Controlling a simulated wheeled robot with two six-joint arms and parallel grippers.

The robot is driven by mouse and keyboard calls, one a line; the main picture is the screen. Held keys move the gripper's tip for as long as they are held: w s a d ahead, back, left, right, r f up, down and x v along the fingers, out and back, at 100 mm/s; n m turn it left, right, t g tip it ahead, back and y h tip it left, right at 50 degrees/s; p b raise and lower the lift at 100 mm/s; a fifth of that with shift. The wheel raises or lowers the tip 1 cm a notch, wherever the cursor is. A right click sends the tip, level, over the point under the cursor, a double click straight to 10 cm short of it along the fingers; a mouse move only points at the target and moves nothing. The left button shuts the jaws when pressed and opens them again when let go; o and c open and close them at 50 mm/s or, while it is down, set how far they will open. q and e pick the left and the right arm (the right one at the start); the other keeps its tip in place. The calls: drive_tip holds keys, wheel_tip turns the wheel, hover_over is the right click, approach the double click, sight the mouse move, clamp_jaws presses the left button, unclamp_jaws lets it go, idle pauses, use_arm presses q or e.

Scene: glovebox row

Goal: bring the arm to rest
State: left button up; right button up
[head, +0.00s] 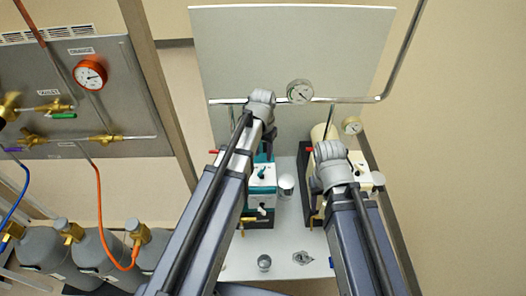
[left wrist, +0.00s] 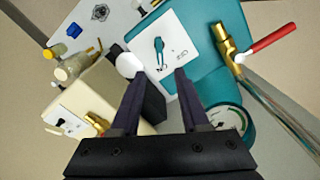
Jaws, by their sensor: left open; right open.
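My left arm reaches up the middle of the head view, and its gripper (head: 268,143) is above the back of a teal unit with a white front panel (head: 262,176). In the left wrist view the two dark fingers (left wrist: 152,76) are apart with nothing held between them. Beyond them is the white panel (left wrist: 185,40) with a teal lever switch (left wrist: 159,50). My right arm reaches over a cream unit (head: 357,162). Its wrist largely covers its gripper (head: 319,190) in the head view, and I see nothing held there.
A brass valve with a red handle (left wrist: 232,52) is beside the teal unit. Gas cylinders (head: 100,250) and a valve panel (head: 120,85) are left.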

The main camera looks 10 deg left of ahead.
use_arm(q)
drive_tip(key=s+d+f+b, duration=0.3)
drive_tip(key=s+d, duration=0.2)
drive_tip(key=s, duration=0.2)
drive_tip(key=s+d+f+y+b, duration=0.1)
drive_tip(key=s+d+f+b, duration=0.2)
drive_tip(key=s, duration=0.5)
drive_tip(key=shift+d+m, duration=0.4)
drive_tip(key=shift+d, duration=0.5)
